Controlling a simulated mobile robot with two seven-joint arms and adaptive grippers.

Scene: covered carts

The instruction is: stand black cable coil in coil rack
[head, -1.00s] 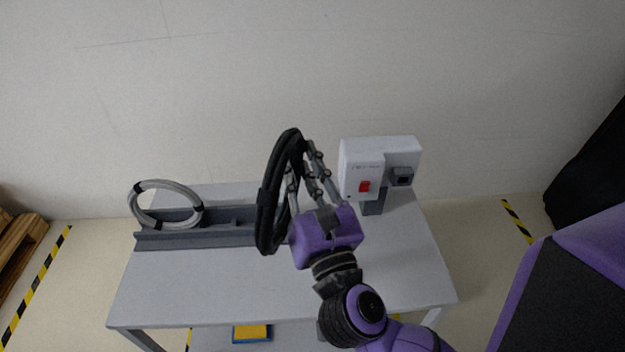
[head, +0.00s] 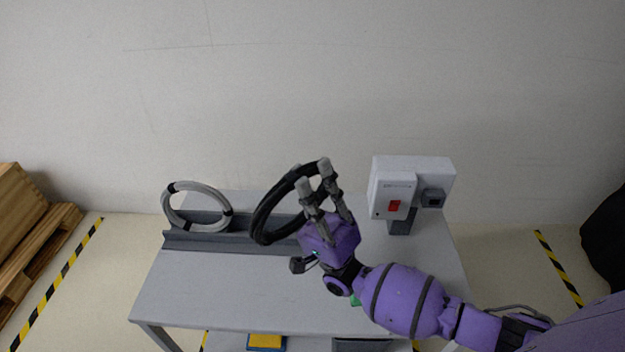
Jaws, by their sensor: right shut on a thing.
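The black cable coil (head: 268,213) is held up by my right gripper (head: 314,181), whose fingers are shut on the right side of its ring. The coil is tilted, above the table and in front of the right part of the rack as seen here. The dark grey coil rack (head: 205,242) is a long trough on the table. A grey cable coil (head: 168,212) stands in its left end. Whether the black coil touches the rack cannot be told. My left gripper is not in view.
A white box with a red switch (head: 392,186) stands on a post at the right of the table (head: 215,295). A blue and yellow thing (head: 266,341) lies below. A wooden pallet (head: 40,235) is at the far left.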

